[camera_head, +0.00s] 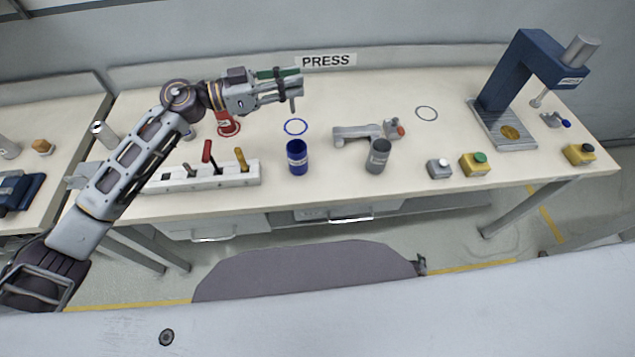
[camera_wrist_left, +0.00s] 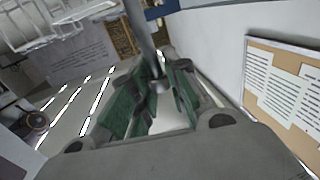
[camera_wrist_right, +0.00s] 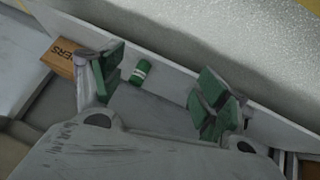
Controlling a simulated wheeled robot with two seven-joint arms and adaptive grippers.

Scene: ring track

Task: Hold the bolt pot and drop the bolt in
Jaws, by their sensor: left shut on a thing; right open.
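My left gripper (camera_head: 284,83) is raised above the back middle of the bench, left of the PRESS sign. It is shut on a slim grey bolt (camera_wrist_left: 148,45), which stands up between the green finger pads in the left wrist view. Three pots stand on the bench: a blue pot (camera_head: 297,158), a grey pot (camera_head: 378,157) and a red pot (camera_head: 227,123). Their labels are too small to read, so I cannot tell which is the bolt pot. My right gripper (camera_wrist_right: 160,88) is open in the right wrist view, with no pot between its fingers.
A white rack (camera_head: 205,180) with coloured handles stands left of the blue pot. A grey fixture (camera_head: 358,132) lies behind the grey pot. The blue press (camera_head: 510,85) and button boxes (camera_head: 475,162) are at right. Blue (camera_head: 296,127) and grey rings (camera_head: 427,113) mark bare bench.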

